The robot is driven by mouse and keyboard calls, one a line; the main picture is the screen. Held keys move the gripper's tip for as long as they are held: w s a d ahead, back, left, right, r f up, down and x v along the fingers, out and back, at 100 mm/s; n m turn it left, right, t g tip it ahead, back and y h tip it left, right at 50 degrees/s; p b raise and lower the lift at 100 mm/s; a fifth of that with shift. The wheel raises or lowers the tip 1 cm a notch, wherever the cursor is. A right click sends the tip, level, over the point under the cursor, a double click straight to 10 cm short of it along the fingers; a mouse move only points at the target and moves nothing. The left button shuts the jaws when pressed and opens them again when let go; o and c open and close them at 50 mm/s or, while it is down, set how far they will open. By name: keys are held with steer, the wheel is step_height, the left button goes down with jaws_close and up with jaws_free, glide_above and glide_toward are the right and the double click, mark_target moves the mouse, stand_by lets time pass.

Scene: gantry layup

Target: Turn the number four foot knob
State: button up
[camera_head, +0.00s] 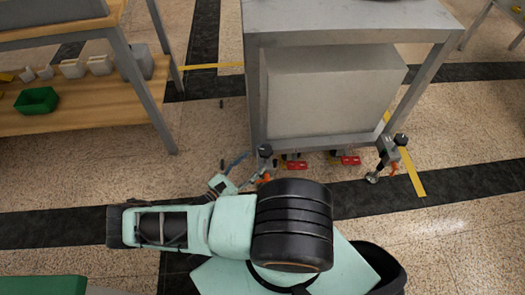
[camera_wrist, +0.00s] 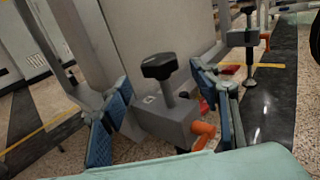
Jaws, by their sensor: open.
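A black foot knob (camera_wrist: 159,66) stands upright on a stem above a grey foot block (camera_wrist: 168,122) with an orange lever (camera_wrist: 203,133). A small pale label on the block is too small to read, so I cannot tell its number. My gripper (camera_wrist: 160,100) is open, with one blue-padded finger on each side of the knob and block; contact is not visible. In the head view, my gripper (camera_head: 236,178) is beside the near left foot's knob (camera_head: 265,151). Another foot knob (camera_head: 401,140) is at the right leg; it also shows in the wrist view (camera_wrist: 248,10).
The feet belong to a grey table (camera_head: 350,22) with a large pale box (camera_head: 325,95) beneath its top. Red parts (camera_head: 297,165) lie low between the feet. A wooden shelf unit (camera_head: 95,118) with bins stands left. Floor between it and the table is mostly clear.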

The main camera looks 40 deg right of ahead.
mark_target(264, 152)
steer(key=d, duration=0.4)
steer(key=w+d, duration=0.1)
steer(key=d, duration=0.2)
steer(key=shift+w+b, duration=0.1)
steer(key=shift+b, duration=0.2)
steer(key=c, duration=1.2)
steer(key=shift+o, duration=0.2)
steer(key=shift+f+b, duration=0.15)
steer(key=shift+b, duration=0.2)
